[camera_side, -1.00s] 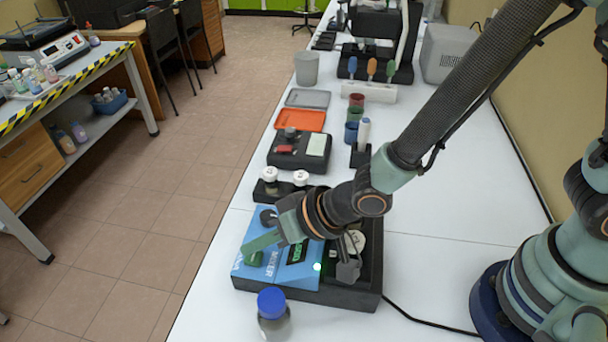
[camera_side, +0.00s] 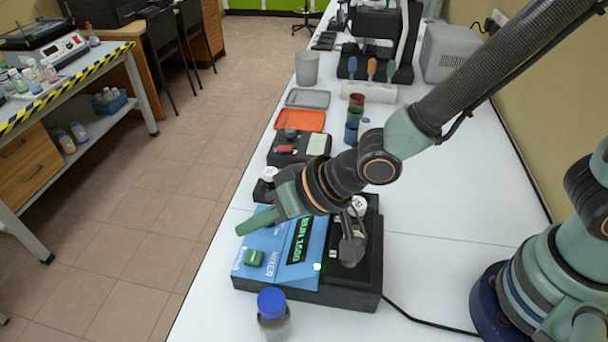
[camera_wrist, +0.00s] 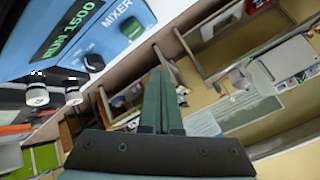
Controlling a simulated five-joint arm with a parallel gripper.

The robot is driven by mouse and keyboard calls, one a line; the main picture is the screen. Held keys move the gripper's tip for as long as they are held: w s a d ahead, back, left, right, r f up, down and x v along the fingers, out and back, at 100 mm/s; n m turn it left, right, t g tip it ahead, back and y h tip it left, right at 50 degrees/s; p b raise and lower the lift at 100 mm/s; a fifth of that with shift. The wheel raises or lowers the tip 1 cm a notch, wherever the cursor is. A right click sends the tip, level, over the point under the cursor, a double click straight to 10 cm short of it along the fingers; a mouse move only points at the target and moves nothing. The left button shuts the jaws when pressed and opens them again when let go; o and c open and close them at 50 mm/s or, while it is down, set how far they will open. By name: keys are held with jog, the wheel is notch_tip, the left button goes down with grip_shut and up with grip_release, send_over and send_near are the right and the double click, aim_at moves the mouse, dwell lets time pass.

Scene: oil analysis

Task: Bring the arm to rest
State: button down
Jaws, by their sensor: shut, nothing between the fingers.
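My gripper (camera_side: 240,226) is shut and empty, its green fingers pointing left above the blue mixer (camera_side: 272,270). In the wrist view, the fingers of my gripper (camera_wrist: 157,76) lie together, with the mixer (camera_wrist: 108,62) at the upper left. The mixer's display (camera_side: 301,240) reads RUN 1500 in green, and a small green light glows beside it. A green button (camera_side: 254,258) on the mixer's face is clear of my fingers. My gripper hides part of the mixer's far left corner.
A blue-capped bottle (camera_side: 272,315) stands close in front of the mixer. White-capped vials (camera_wrist: 36,92) are behind it, partly covered by my gripper in the side view. An orange tray (camera_side: 300,120) lies farther back. A black cable crosses the open bench at right.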

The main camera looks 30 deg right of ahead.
jog(key=shift+d, duration=0.1)
jog(key=w+d+r+h, duration=0.1)
jog(key=d+r+h, duration=0.3)
jog(key=d, duration=0.8)
jog(key=w+d+r+h, duration=0.1)
jog(key=d+r, duration=0.5)
jog(key=d, duration=0.5)
jog(key=s+d+r+g+h, duration=0.1)
jog(key=s+d+r, duration=0.1)
jog(key=s+d, duration=0.3)
jog(key=d, duration=0.3)
jog(key=shift+s+d+r+m+h, duration=0.2)
jog(key=shift+d+m+h, duration=0.1)
jog(key=shift+m, duration=0.1)
dwell(2.8)
